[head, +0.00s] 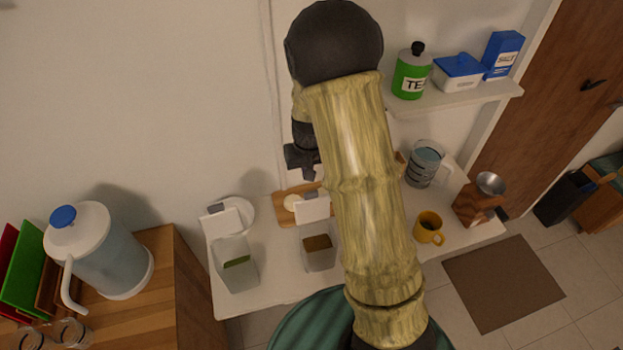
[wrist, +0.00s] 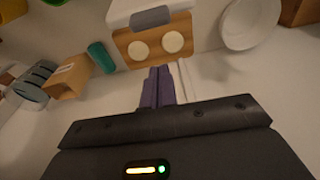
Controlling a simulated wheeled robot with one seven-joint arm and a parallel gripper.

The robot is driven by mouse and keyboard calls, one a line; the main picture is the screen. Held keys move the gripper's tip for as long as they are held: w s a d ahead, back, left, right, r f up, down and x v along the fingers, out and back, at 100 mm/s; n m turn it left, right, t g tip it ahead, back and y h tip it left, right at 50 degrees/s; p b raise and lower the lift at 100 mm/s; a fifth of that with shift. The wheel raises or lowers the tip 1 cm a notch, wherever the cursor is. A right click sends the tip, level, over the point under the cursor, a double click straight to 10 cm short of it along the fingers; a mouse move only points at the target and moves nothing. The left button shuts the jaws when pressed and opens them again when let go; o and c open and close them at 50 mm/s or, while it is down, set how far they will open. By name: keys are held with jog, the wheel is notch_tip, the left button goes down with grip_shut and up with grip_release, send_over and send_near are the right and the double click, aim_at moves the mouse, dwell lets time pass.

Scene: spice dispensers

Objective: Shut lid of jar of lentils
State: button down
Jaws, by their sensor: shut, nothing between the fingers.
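Two clear jars stand on the white table in the head view, both with white lids tilted up and open. The left jar (head: 236,270) holds something green and its lid (head: 221,221) stands at its back. The right jar (head: 319,256) holds something brown and its lid (head: 313,210) has a grey tab. I cannot tell from labels which holds lentils. My gripper (wrist: 160,72) is shut and empty in the wrist view. Its tips are just below a white lid with a grey tab (wrist: 150,18), apart from it as far as I can tell.
A wooden board (wrist: 133,57) with two pale round pieces lies near the fingertips. A white plate (wrist: 250,25) is beside it. My arm hides the table's middle.

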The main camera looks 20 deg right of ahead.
aim_at(312, 207)
jog(key=s+p, duration=0.1)
jog(key=s, duration=0.1)
jog(key=s+p, duration=0.1)
jog(key=shift+s+a+f, duration=0.1)
jog(key=shift+s+f, duration=0.25)
jog(key=shift+f, duration=0.05)
